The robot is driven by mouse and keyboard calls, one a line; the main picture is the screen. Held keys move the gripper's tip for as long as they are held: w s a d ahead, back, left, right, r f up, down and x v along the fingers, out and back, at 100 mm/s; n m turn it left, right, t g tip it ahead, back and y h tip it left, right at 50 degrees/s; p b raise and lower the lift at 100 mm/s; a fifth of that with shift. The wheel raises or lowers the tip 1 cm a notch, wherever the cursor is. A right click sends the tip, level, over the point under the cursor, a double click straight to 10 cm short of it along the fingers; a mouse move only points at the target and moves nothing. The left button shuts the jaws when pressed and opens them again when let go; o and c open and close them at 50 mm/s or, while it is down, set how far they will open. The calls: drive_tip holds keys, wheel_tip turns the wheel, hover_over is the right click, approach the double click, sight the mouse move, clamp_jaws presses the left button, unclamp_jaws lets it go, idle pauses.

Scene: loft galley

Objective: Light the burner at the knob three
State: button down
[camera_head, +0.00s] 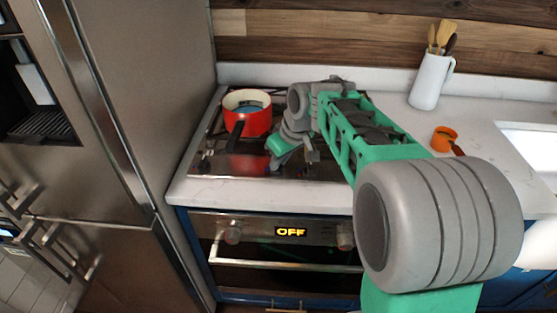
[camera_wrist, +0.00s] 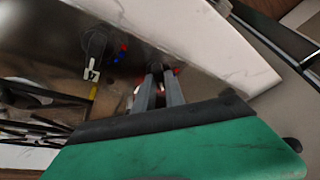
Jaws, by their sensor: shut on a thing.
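The steel cooktop (camera_head: 300,174) is set in the white counter, with control knobs along its front edge. My gripper (camera_wrist: 162,72) reaches down to the front of the cooktop. In the wrist view its two fingers are closed around a dark knob (camera_wrist: 156,62), mostly hidden between them. A neighbouring dark knob (camera_wrist: 95,42) with a light pointer stands free beside it, with red and blue marks close by. In the head view my arm hides part of the knob row, and the number of the held knob cannot be read. No flame shows.
A red pot (camera_head: 248,123) stands on the left of the cooktop, its dark handle pointing forward. A white utensil jug (camera_head: 428,82) and an orange cup (camera_head: 444,138) stand on the right counter. The oven display (camera_head: 291,232) below reads OFF. A steel fridge stands left.

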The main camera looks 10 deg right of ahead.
drive_tip(key=n+g+y+p, duration=0.1)
drive_tip(key=n, duration=0.2)
drive_tip(key=n+g+p, duration=0.1)
drive_tip(key=n, duration=0.2)
drive_tip(key=shift+w+d+r+n+y, duration=0.1)
drive_tip(key=shift+w+d+n+y, duration=0.1)
drive_tip(key=shift+n+y, duration=0.15)
drive_tip(key=n+g+p, duration=0.1)
drive_tip(key=n+p, duration=0.1)
drive_tip(key=n, duration=0.1)
drive_tip(key=shift+y, duration=0.35)
drive_tip(key=shift+w+n+g+p, duration=0.1)
drive_tip(key=shift+n+g+p, duration=0.6)
drive_tip(key=shift+n, duration=0.75)
drive_tip(key=c, duration=1.4)
unclamp_jaws()
drive_tip(key=p+v, duration=0.3)
drive_tip(key=v, duration=0.4)
drive_tip(key=shift+d+r, duration=0.2)
drive_tip(key=shift+r, duration=0.05)
